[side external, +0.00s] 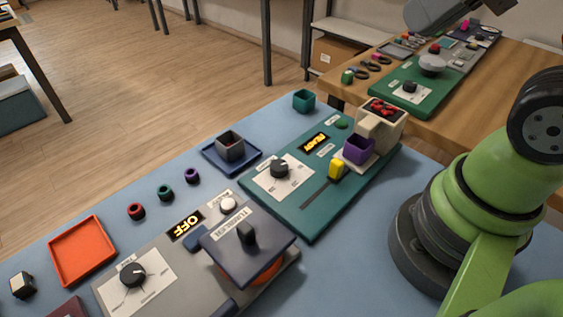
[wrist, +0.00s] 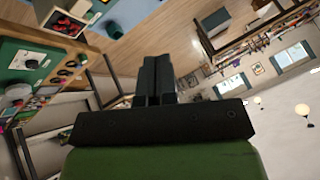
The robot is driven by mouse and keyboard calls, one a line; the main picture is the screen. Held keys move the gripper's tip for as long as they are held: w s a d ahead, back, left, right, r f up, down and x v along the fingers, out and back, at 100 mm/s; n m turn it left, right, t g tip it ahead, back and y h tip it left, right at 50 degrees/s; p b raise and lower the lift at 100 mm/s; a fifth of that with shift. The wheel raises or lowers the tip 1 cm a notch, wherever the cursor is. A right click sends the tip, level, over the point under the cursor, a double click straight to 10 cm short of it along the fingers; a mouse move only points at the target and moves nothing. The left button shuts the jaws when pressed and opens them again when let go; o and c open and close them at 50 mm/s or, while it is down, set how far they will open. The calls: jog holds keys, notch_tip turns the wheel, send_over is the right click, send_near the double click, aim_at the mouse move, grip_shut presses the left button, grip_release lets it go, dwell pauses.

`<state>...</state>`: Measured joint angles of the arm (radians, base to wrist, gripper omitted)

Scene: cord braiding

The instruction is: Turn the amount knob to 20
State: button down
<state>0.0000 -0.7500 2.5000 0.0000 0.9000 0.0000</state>
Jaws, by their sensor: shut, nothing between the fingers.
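Two dark knobs on white dials show in the side external view. One knob (side external: 279,169) is on the green panel (side external: 313,222), beside a lit display and a yellow slider (side external: 337,168). The other knob (side external: 132,273) is on the grey panel (side external: 165,246), near a display reading OFF. The small labels are too blurred to tell which is the amount knob, and I cannot read either setting. My gripper (wrist: 157,62) shows in the wrist view, shut and empty, pointing out toward the room. It touches neither knob.
A dispenser with red pieces (side external: 384,110) and a purple cup (side external: 358,149) stand at the green panel's far end. A dark lidded block (side external: 248,246) rises from the grey panel. A blue tray holding a grey cup (side external: 230,146), an orange tray (side external: 81,250) and small rings lie left.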

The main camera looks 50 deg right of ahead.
jog(key=c, duration=1.8)
grip_release()
jog(key=shift+c, duration=0.2)
jog(key=o, duration=0.4)
jog(key=shift+w, duration=0.1)
jog(key=o, duration=0.3)
jog(key=shift+w, duration=0.3)
jog(key=o, duration=0.4)
jog(key=w, duration=0.2)
jog(key=w+f+g, duration=0.1)
jog(key=w+f+n+g, duration=0.1)
jog(key=w, duration=0.1)
jog(key=shift+w+a, duration=0.35)
jog(key=shift+o, duration=0.2)
jog(key=n+g+h, duration=0.2)
jog(key=n+g, duration=0.2)
jog(key=g, duration=0.1)
send_over(278, 165)
notch_tip(278, 165, down, 17)
notch_tip(278, 165, down, 10)
jog(key=shift+f, duration=0.2)
jog(key=shift+c, duration=0.4)
jog(key=c, duration=0.8)
